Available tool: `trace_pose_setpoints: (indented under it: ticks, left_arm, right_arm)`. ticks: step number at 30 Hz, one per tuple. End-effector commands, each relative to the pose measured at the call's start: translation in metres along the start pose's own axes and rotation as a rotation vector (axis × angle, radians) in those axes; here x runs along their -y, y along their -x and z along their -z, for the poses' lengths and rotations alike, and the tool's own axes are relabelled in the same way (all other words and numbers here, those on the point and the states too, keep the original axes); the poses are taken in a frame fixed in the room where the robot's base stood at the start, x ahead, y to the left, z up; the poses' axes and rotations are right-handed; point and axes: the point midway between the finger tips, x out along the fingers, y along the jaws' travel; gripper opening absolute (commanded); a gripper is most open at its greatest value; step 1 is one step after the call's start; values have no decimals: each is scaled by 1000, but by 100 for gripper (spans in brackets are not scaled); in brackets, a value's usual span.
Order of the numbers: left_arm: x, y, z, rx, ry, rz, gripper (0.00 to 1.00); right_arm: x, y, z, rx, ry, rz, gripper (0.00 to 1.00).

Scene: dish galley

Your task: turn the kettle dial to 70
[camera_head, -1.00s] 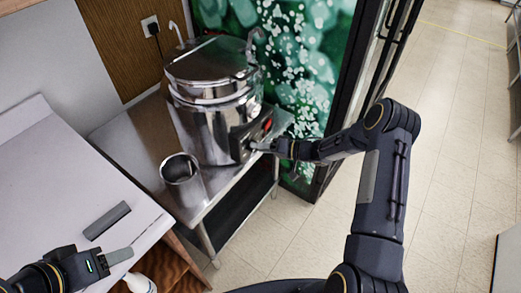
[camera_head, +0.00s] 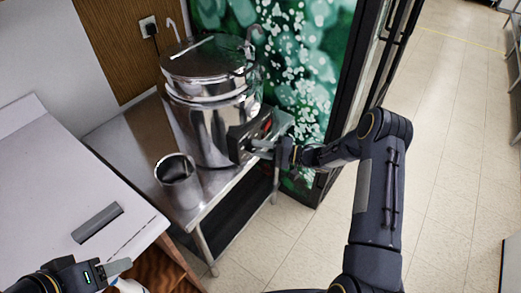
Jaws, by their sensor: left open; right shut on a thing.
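The large steel kettle (camera_head: 208,125) stands on a steel table. Its dark control box (camera_head: 240,132), with a red part, is on the lower right of its body. My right gripper (camera_head: 258,146) is at the front of this box, shut on what seems to be the dial, which the fingers hide. The dial's number and pointer cannot be read. My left gripper (camera_head: 118,268) is open and empty at the lower left, by the edge of the pale counter, far from the kettle.
A steel cup (camera_head: 177,180) stands on the steel table (camera_head: 128,138) in front of the kettle. A grey bar (camera_head: 97,222) lies on the pale counter (camera_head: 50,185). A white bottle (camera_head: 130,286) is partly hidden below my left gripper.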

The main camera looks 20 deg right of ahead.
Motion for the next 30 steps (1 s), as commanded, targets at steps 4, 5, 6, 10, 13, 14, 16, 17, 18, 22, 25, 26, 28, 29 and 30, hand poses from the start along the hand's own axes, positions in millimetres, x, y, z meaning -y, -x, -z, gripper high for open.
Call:
trace_pose_setpoints:
  ticks: [4,5,6,10,13,14,16,17,18,22,25,26,28,29,30]
  left_arm:
    - [0,0,0,0,0,0,55]
    - [0,0,0,0,0,0,55]
    - [0,0,0,0,0,0,55]
    - [0,0,0,0,0,0,55]
    - [0,0,0,0,0,0,55]
    - [0,0,0,0,0,0,55]
    - [0,0,0,0,0,0,55]
    - [0,0,0,0,0,0,55]
    - [0,0,0,0,0,0,55]
    - [0,0,0,0,0,0,55]
    - [0,-1,0,0,0,0,55]
    - [1,-1,-1,0,0,0,55]
    - [1,-3,-2,0,0,0,55]
    - [2,-4,-2,0,0,0,55]
    - [2,-5,-2,0,0,0,55]
  right_arm:
    - [0,-1,0,-1,-4,1,14]
    - [0,-1,0,-1,-4,1,14]
    - [0,-1,0,-1,-3,1,14]
    - [0,-1,0,-1,-3,1,14]
    - [0,-1,0,-1,-3,1,47]
    - [0,-1,0,-1,-3,1,51]
    - [0,-1,0,0,-2,1,58]
    - [0,-1,0,0,-2,1,58]
    - [0,-1,0,0,-2,1,58]
    - [0,0,0,0,-2,1,58]
    - [0,3,0,-1,-2,0,58]
    - [-1,5,0,-2,-2,0,58]
    - [-1,14,1,-3,-2,0,58]
    - [-2,19,1,-3,-2,0,58]
    - [-2,26,1,-4,-2,0,58]
